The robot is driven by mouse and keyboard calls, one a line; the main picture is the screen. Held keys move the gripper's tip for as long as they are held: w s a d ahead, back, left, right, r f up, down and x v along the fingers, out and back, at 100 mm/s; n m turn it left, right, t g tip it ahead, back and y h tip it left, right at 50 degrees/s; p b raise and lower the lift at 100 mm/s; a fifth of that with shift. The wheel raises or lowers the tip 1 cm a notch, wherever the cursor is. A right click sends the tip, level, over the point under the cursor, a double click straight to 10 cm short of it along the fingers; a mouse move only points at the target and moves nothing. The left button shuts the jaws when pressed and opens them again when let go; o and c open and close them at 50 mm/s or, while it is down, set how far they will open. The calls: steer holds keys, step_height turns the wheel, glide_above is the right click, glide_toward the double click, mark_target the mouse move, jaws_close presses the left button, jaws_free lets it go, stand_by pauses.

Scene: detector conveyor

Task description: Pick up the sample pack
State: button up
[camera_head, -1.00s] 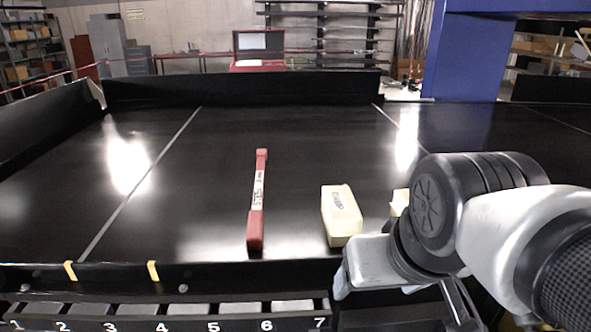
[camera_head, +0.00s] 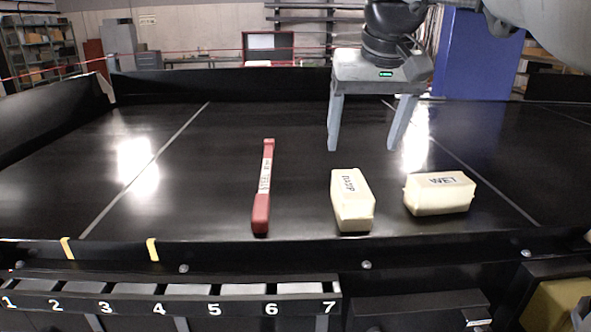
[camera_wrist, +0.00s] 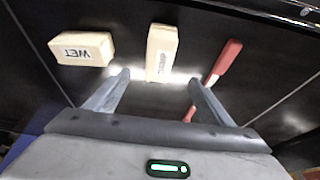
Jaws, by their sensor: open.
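A cream block (camera_head: 352,203) lies on the black belt near its front edge. Its small dark label seems to begin "SAMP", hard to read; this looks like the sample pack. It also shows in the wrist view (camera_wrist: 161,50), just beyond the gap between my fingers. A second cream block (camera_head: 439,195) marked "WET" lies to its right; in the wrist view it is at left (camera_wrist: 81,48). My gripper (camera_head: 362,150) is open and empty, fingers pointing down, above the belt and apart from the blocks.
A red stick with a white label (camera_head: 263,190) lies left of the sample pack. A raised front edge (camera_head: 220,252) runs before the belt, with numbered bins (camera_head: 170,290) below. The belt's left part is clear.

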mark_target(352, 184)
steer(key=b+x, duration=0.1)
steer(key=x, duration=1.4)
steer(key=shift+w+r, duration=0.1)
steer(key=shift+w, duration=0.05)
steer(key=shift+f, duration=0.25)
steer(key=shift+r, duration=0.1)
steer(key=c, duration=1.6)
